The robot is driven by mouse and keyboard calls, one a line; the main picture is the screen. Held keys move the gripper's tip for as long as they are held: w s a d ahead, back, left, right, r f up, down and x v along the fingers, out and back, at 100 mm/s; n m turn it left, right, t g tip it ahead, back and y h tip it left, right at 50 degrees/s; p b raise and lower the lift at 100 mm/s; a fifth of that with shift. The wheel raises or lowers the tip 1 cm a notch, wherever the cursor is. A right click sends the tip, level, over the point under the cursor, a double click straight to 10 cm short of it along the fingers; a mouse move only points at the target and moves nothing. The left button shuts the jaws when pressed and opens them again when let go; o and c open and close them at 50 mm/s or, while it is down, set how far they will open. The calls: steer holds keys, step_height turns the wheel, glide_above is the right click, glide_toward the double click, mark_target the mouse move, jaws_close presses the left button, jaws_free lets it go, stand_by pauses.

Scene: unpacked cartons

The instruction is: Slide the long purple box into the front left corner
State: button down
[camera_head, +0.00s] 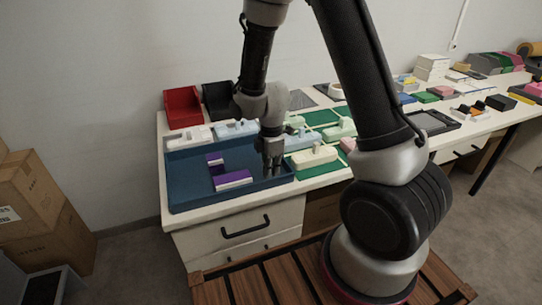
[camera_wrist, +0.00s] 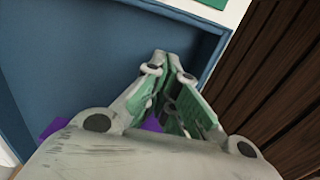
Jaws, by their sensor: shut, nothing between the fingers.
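The long purple box (camera_head: 233,179), purple on top with a pale side, lies in the blue tray (camera_head: 185,190) near the tray's front wall. A shorter purple box (camera_head: 214,158) lies just behind it. My gripper (camera_head: 272,168) is low at the right end of the tray, to the right of both boxes and apart from them. In the wrist view my gripper (camera_wrist: 167,62) has its fingertips together with nothing between them, beside the tray's wall. Purple patches (camera_wrist: 52,127) show partly hidden behind the gripper; I cannot tell which box each belongs to.
Red (camera_head: 182,107) and black bins stand behind the tray. Pale blocks line its back edge, and green trays with pale parts (camera_head: 315,157) adjoin its right. The tray floor left of the boxes is clear. Cartons (camera_head: 35,200) stand on the floor at left.

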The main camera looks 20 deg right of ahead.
mark_target(220, 180)
steer(key=a, duration=0.3)
steer(key=shift+r, duration=0.1)
steer(key=shift+a, duration=0.55)
steer(key=a, duration=1.2)
steer(key=shift+a, duration=0.15)
